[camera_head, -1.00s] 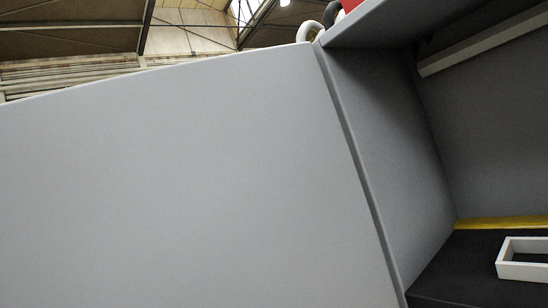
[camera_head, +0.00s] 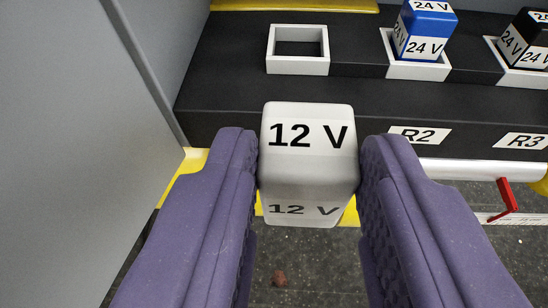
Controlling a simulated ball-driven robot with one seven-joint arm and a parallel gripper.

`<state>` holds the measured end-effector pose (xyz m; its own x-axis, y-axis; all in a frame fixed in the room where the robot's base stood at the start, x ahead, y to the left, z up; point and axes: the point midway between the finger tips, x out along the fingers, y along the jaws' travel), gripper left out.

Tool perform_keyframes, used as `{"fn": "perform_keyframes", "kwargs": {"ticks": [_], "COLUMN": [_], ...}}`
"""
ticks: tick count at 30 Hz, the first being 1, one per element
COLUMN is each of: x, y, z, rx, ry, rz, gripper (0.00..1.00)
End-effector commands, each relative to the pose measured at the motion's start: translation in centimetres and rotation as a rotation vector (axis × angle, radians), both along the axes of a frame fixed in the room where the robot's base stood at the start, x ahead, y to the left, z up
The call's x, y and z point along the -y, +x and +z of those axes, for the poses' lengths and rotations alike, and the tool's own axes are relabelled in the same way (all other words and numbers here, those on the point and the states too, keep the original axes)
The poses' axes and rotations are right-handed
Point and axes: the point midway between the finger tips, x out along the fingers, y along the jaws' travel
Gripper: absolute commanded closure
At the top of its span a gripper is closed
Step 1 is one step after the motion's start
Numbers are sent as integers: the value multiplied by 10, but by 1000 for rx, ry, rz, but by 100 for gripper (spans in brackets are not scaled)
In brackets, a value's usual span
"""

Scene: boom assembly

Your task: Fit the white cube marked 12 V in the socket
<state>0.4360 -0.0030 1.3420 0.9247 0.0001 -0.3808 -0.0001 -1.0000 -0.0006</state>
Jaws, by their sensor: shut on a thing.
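The white cube marked 12 V (camera_head: 308,165) is held between the two purple fingers of my gripper (camera_head: 309,180), which is shut on it. Its label shows on two faces. The cube is in front of the dark shelf's front edge. An empty white square socket (camera_head: 298,66) sits on the shelf at the left, beyond the cube and apart from it. The cube hides part of the shelf's front face below this socket.
A blue 24 V cube (camera_head: 425,32) sits in a white socket to the right, and a black 24 V cube (camera_head: 527,42) sits in another at the far right. A grey wall panel (camera_head: 70,130) stands close at left. A red handle (camera_head: 508,197) shows at lower right.

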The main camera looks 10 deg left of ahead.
Motion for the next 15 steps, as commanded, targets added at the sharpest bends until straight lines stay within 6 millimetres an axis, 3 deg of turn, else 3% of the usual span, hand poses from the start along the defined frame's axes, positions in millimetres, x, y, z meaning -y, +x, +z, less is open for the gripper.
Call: {"fn": "perform_keyframes", "kwargs": {"ticks": [15], "x": [0], "y": [44], "z": [-1], "rx": [-1], "ry": [2], "rz": [-1], "gripper": [100]}}
